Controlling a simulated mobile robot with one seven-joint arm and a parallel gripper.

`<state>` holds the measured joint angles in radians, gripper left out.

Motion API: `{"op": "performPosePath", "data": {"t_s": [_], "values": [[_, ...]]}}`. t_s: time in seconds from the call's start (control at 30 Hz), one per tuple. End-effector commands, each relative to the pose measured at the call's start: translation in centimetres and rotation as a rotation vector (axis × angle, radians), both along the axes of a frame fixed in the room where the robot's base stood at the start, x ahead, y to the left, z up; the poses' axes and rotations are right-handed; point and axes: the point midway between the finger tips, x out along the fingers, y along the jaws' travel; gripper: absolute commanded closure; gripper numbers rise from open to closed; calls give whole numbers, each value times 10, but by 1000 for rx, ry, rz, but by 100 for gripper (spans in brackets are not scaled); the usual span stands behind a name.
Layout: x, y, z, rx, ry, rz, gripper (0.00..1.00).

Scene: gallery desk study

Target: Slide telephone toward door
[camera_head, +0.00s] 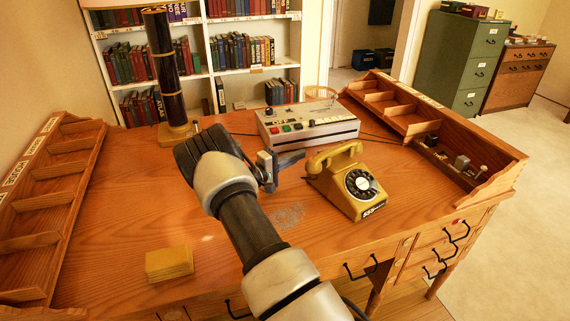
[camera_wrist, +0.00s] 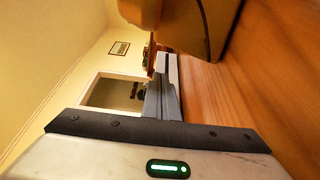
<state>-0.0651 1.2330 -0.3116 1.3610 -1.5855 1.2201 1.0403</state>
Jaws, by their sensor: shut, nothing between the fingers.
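The mustard-yellow telephone (camera_head: 353,183) stands upright on the wooden desk (camera_head: 130,205), right of centre, with its black dial facing front right. In the wrist view a large tan-brown shape (camera_wrist: 200,25), likely the telephone, fills the top edge close by. My gripper (camera_head: 298,158) is shut and empty, low over the desk just left of the telephone's handset. I cannot tell whether it touches. The shut fingers also show in the wrist view (camera_wrist: 165,85). A doorway (camera_head: 362,40) opens in the wall behind the desk; a pale-framed opening shows in the wrist view (camera_wrist: 112,93).
A grey control box (camera_head: 308,125) with buttons stands behind the telephone. Wooden organisers line the left (camera_head: 45,205) and right (camera_head: 400,105) desk edges. Bare desk surrounds the telephone's front.

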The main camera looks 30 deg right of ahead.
Motion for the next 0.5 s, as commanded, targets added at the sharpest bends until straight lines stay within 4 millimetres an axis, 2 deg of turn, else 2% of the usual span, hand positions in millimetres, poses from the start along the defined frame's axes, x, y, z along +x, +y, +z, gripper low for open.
{"op": "performPosePath", "data": {"t_s": [0.07, 0.1, 0.3, 0.5], "values": [[2, -17, -1, -1, 0, -3, 100], [-7, -11, 1, 2, 3, -1, 100], [-31, -6, 0, 1, 2, -1, 100], [-38, -5, 0, 1, 2, 1, 100]]}}
